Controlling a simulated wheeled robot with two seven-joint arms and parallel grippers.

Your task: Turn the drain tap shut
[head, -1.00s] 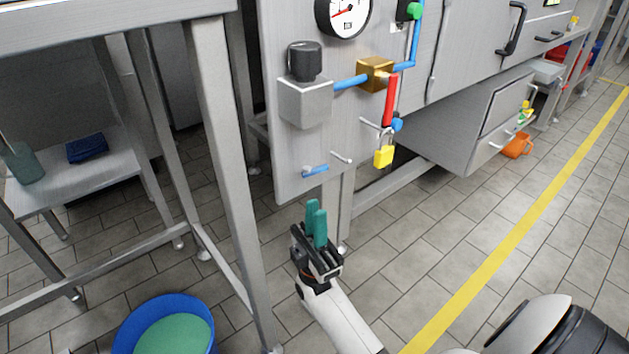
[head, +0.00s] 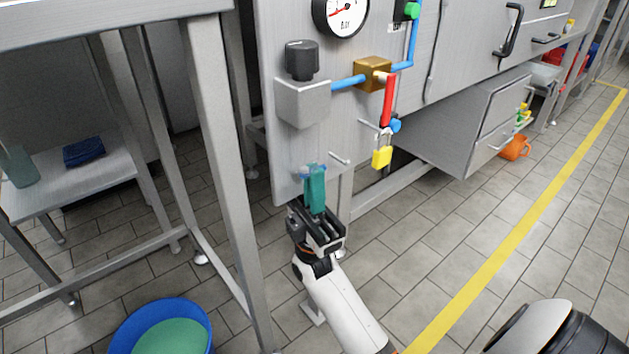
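A brass valve body (head: 373,73) sits on the grey panel with blue pipe on both sides. Its red lever (head: 388,100) hangs straight down. A yellow padlock (head: 382,157) hangs below the lever. A small light-blue handle (head: 303,172) is low on the panel, mostly hidden by my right gripper. I cannot tell from the picture which of these is the drain tap. My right gripper (head: 315,178) points up with its teal fingers in front of that handle. The fingers overlap, so their gap and any contact are unclear. My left gripper is out of view.
A grey box with a black knob (head: 302,62) and a gauge (head: 341,12) are higher on the panel. A short metal peg (head: 340,159) sticks out near the gripper. A steel table leg (head: 225,170) stands at left. A blue tub (head: 125,334) is on the floor.

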